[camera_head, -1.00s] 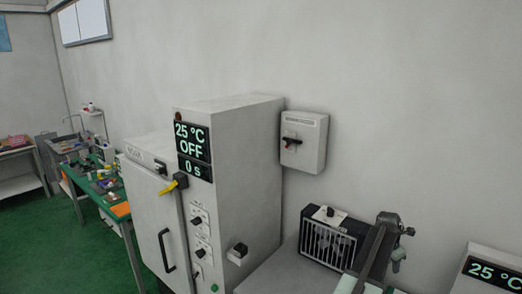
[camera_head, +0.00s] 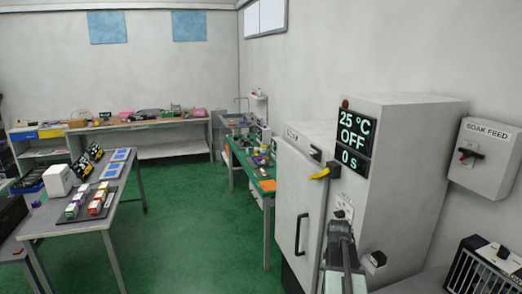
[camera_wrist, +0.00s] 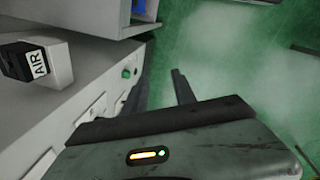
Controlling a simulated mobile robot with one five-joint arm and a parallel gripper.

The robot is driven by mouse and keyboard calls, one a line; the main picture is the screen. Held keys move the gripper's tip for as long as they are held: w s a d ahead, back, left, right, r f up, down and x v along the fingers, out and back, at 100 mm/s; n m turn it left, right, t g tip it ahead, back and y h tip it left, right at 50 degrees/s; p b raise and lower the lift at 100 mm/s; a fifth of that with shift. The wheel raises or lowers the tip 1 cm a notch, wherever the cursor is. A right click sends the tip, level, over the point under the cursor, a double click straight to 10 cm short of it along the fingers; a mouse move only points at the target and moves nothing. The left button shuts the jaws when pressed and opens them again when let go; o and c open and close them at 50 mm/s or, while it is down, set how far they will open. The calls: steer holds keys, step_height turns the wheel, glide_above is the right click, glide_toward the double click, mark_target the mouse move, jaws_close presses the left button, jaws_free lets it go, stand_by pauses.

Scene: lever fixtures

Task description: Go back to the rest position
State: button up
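My gripper (camera_wrist: 160,88) shows in the wrist view with its two dark fingers apart and nothing between them. Green floor lies beyond the fingers. In the head view my arm reaches up from the bottom edge in front of the grey oven cabinet (camera_head: 408,160); the fingertips are not clear there. The oven display (camera_head: 353,138) reads 25 °C, OFF, 0 s. Its door (camera_head: 295,205) looks shut, with a yellow-handled latch (camera_head: 324,173) beside the display. A black-and-white AIR switch (camera_wrist: 40,62) shows at the left of the wrist view, clear of my fingers.
A grey SOAK FEED switch box (camera_head: 484,158) hangs on the wall at right, above a black grilled unit (camera_head: 485,270). A green-topped bench (camera_head: 262,184) stands beyond the oven. A table (camera_head: 80,215) with small items stands at left. Open green floor (camera_head: 190,240) lies between.

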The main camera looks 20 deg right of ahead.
steer(key=w+a+f+m+b, duration=0.1)
steer(key=a+m, duration=0.1)
steer(key=a, duration=1.8)
steer(key=w+a+f+m+y+b, duration=0.1)
steer(key=w+a+f, duration=0.1)
steer(key=a, duration=1.8)
steer(key=shift+w+a+f+m+g+b, duration=0.2)
steer(key=shift+a+m+g+b, duration=0.1)
steer(key=shift+m, duration=0.1)
steer(key=shift+d, duration=0.1)
